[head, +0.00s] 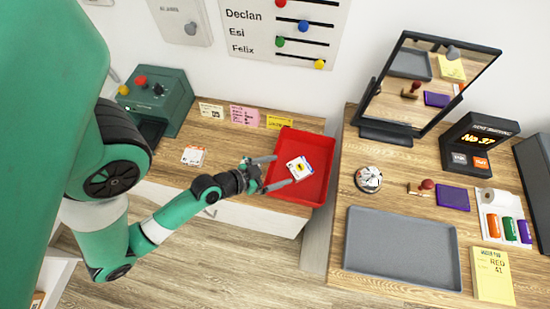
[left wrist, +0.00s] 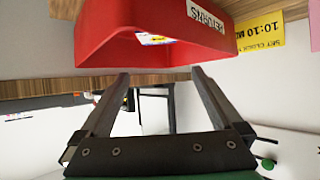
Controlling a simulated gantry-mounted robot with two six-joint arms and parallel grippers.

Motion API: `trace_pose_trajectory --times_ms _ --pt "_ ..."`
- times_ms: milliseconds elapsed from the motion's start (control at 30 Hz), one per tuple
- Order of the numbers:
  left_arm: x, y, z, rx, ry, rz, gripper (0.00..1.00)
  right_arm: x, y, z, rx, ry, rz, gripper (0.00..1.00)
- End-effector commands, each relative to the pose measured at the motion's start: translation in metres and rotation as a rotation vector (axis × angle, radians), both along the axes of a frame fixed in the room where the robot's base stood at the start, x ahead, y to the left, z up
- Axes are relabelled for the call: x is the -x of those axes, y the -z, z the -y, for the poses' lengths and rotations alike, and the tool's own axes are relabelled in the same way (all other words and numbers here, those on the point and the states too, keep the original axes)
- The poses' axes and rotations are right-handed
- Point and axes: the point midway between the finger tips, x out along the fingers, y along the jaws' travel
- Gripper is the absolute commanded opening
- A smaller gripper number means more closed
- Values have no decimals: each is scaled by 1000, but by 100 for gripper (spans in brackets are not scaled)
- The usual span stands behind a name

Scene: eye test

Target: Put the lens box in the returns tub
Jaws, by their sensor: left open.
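The red returns tub (head: 318,157) stands at the right end of the left counter. A small white box with yellow and blue marks, which looks like the lens box (head: 299,168), lies inside it on the floor. My left gripper (head: 277,172) is open at the tub's left side, with its fingers pointing toward the box and nothing seen between them. In the left wrist view the tub (left wrist: 100,35) shows its RETURNS label, and part of the box (left wrist: 155,38) shows inside. The open fingers (left wrist: 161,72) are empty there. My right gripper is not in view.
A white and orange card or packet (head: 193,155) lies on the left counter. A green machine (head: 160,98) stands behind it. Across a gap, the right counter holds a grey tray (head: 402,248), a mirror (head: 425,80), a round dish (head: 368,179) and a purple pad (head: 453,197).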

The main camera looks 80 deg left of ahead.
Motion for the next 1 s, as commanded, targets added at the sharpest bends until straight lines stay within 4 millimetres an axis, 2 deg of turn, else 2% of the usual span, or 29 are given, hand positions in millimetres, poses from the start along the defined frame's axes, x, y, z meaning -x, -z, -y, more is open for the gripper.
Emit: trace_pose_trajectory --times_ms 67,200,667,767,867,967,1000 --pt "13 -3 3 3 -9 -4 100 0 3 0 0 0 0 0" --pt "21 -11 9 1 -4 -1 100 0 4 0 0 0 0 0" --pt "20 -14 9 -4 4 3 100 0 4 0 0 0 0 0" --pt "1 -28 0 -40 30 40 100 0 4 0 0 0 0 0" --pt "-47 -67 -17 -119 90 136 100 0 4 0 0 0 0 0" --pt "-114 -137 -23 -216 174 288 100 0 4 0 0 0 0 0" --pt "-140 -172 -19 -252 205 361 100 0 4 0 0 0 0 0"
